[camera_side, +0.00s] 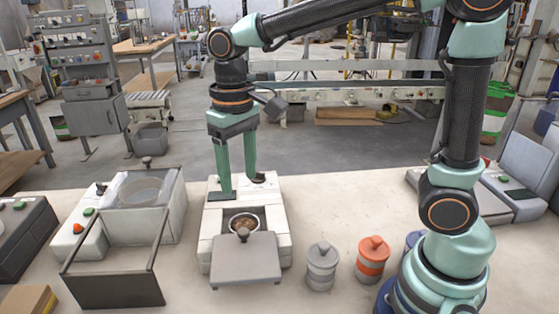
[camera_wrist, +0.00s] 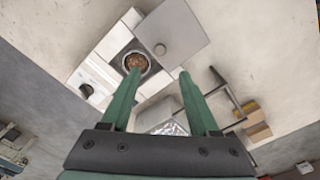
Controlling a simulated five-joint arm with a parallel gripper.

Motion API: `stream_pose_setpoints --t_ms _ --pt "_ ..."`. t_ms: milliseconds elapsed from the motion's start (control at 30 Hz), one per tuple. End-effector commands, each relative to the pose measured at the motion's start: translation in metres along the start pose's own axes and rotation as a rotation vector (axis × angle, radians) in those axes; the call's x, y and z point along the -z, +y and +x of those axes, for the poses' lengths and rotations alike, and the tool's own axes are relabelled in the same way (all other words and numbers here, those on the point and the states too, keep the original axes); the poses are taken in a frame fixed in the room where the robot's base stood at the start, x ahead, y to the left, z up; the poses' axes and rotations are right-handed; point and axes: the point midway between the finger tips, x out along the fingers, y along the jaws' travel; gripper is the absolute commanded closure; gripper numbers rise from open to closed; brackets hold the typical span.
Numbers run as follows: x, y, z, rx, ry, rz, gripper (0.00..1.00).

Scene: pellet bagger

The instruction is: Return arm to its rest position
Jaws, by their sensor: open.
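My gripper (camera_side: 238,184) hangs pointing down over the back part of a white machine (camera_side: 212,222) on the bench. Its two green fingers are spread apart, with nothing between them. In the wrist view the gripper (camera_wrist: 160,72) is also open and empty, with the left fingertip overlapping the edge of a round cup of brown pellets (camera_wrist: 136,62). In the side view the cup (camera_side: 243,227) sits in the machine, in front of the gripper. A grey square lid (camera_side: 246,264) with a knob lies at the machine's front. Whether the fingertips touch the machine cannot be told.
Left of the machine stands another white unit (camera_side: 146,228) with a clear cover and a dark open frame (camera_side: 112,282). A grey canister (camera_side: 322,268) and an orange-and-grey canister (camera_side: 371,262) stand to the right. A grey-topped device (camera_side: 520,180) is at the far right.

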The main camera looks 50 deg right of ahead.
Motion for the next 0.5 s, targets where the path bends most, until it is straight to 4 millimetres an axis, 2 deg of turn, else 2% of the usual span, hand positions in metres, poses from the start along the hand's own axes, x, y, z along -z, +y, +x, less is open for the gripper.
stream_pose_setpoints --t_ms 333,500 --pt "-0.001 0.003 -0.003 0.004 0.014 0.001 0.39" --pt "-0.013 0.025 -0.013 0.023 0.102 0.005 0.39"
